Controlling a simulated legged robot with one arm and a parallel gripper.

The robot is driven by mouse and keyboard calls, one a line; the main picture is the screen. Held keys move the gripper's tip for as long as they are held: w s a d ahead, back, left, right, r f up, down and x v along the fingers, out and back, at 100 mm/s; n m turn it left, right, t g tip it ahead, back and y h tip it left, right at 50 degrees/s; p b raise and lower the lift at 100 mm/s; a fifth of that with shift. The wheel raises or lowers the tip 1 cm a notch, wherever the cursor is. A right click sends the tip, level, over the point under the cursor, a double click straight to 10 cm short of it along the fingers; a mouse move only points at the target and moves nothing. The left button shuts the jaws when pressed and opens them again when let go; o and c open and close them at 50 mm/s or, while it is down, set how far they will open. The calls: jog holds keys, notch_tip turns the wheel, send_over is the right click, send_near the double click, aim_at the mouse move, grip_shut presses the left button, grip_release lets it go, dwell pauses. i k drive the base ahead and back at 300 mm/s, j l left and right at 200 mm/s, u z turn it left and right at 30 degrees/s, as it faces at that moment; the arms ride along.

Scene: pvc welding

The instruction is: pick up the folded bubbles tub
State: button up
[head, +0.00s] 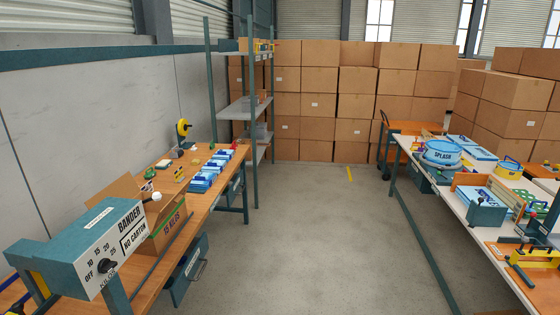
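I cannot read the word "bubbles" on anything in view, so I cannot tell which item is the folded bubbles tub. Several flat blue-and-white folded bundles (210,170) lie in a row on the left wooden bench (192,207). More flat light-blue pieces (472,147) lie on the right table, behind a round blue tub marked SPLASH (442,153). Another light-blue flat piece (486,196) lies nearer on that table. My gripper does not show in this view.
A grey-green bander machine (85,252) and an open carton (168,230) stand on the left bench. A shelf rack (240,108) and stacked cartons (316,80) close off the back. Jigs and clamps crowd the right table (462,205). The concrete floor (320,230) between is clear.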

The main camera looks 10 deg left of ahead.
aim_at(215, 166)
jog(key=i+l+u, duration=0.1)
jog(key=i+u, duration=0.35)
jog(key=i+l+u, duration=0.25)
jog(key=u, duration=0.15)
jog(key=i+l+u, duration=0.75)
jog(key=u, duration=0.15)
jog(key=i+l+u, duration=0.15)
jog(key=l, duration=0.25)
jog(key=l+u, duration=0.1)
jog(key=l, duration=2.7)
